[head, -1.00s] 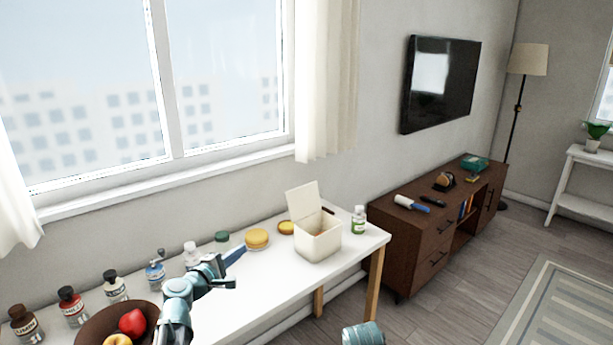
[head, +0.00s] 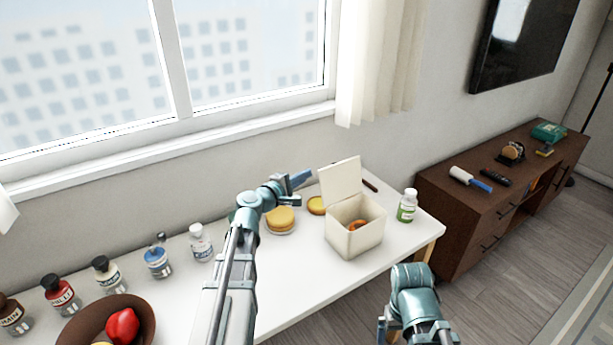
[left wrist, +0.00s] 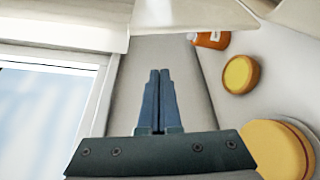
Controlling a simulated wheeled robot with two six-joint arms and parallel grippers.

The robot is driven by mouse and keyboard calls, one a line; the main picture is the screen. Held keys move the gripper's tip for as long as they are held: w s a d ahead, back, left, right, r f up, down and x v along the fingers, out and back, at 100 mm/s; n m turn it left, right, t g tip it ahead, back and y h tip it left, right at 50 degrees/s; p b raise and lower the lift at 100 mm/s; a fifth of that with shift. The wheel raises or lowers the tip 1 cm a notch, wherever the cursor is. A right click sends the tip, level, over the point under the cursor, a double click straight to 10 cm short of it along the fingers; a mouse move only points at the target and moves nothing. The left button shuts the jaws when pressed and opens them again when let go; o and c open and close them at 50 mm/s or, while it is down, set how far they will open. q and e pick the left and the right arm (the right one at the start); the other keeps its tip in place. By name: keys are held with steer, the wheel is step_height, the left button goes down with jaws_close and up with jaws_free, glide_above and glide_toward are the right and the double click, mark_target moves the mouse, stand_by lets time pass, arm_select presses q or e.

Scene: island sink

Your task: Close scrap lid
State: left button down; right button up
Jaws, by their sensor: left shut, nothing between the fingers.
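The scrap bin is a cream box (head: 352,243) on the white table, with orange scraps (head: 357,225) inside. Its lid (head: 341,181) stands open, raised at the back left edge and tilted slightly back. My left gripper (head: 300,178) is to the left of the lid, near its height in the picture, apart from it. In the left wrist view the two blue fingers (left wrist: 158,100) are pressed together with nothing between them. My right arm shows at the lower right of the head view; its gripper is not visible.
Yellow round items (head: 281,217) lie left of the bin. A green-labelled bottle (head: 407,206) stands right of it. Several bottles and a brown bowl (head: 75,325) with fruit are at left. The window wall runs behind. An orange bottle (left wrist: 212,40) shows in the left wrist view.

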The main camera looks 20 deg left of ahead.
mark_target(326, 170)
arm_select(q)
steer(key=x, duration=0.8)
steer(key=shift+s+d+r+p, duration=0.2)
steer(key=shift+s+d+r, duration=0.1)
steer(key=shift+s+d, duration=0.5)
steer(key=shift+s+d+r+p, duration=0.15)
steer(key=shift+s+d+r, duration=0.3)
steer(key=shift+s, duration=0.45)
steer(key=shift+d+f, duration=0.1)
steer(key=shift+d, duration=0.05)
